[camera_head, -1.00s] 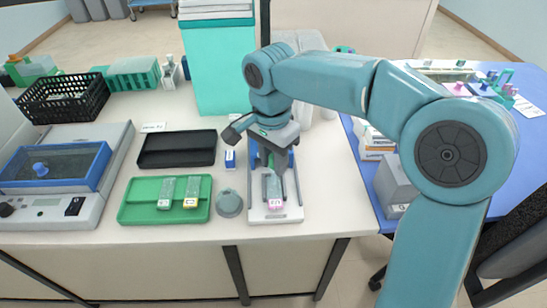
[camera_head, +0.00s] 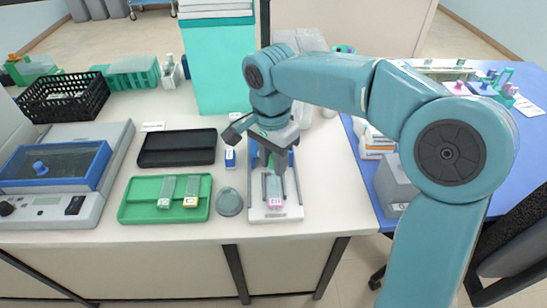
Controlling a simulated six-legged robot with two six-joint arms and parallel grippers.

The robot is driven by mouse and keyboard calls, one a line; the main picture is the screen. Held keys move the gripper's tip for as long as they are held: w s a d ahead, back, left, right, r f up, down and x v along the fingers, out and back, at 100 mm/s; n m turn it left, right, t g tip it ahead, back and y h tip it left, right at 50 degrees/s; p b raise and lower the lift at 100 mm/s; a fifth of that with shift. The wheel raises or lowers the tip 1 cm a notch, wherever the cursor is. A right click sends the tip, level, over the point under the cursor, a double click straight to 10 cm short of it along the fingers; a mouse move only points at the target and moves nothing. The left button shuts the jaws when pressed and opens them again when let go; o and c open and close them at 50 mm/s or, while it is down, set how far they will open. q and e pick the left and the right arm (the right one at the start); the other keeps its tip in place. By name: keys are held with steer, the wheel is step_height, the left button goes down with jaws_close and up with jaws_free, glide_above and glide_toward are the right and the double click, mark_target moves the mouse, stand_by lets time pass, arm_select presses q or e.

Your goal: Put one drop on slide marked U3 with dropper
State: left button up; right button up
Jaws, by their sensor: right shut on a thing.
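My right gripper (camera_head: 268,160) is over the white staining stand (camera_head: 293,211), its fingers pointing down. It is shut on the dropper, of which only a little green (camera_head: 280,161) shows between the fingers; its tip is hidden. Below it, a glass slide with a pink label (camera_head: 275,202) lies on the stand, its far end partly covered by the gripper. The label writing is too small to read. My left gripper is not in view.
A grey round lid or dish (camera_head: 229,202) stands between the green tray and the stand. A small blue-and-white bottle (camera_head: 230,158) and an empty black tray (camera_head: 177,148) are behind. A blue-lidded device (camera_head: 52,166) is at the left. The table right of the stand is clear.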

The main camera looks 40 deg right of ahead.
step_height(320, 180, up, 7)
steer(key=p, duration=0.6)
steer(key=shift+p, duration=0.3)
stand_by(0.4)
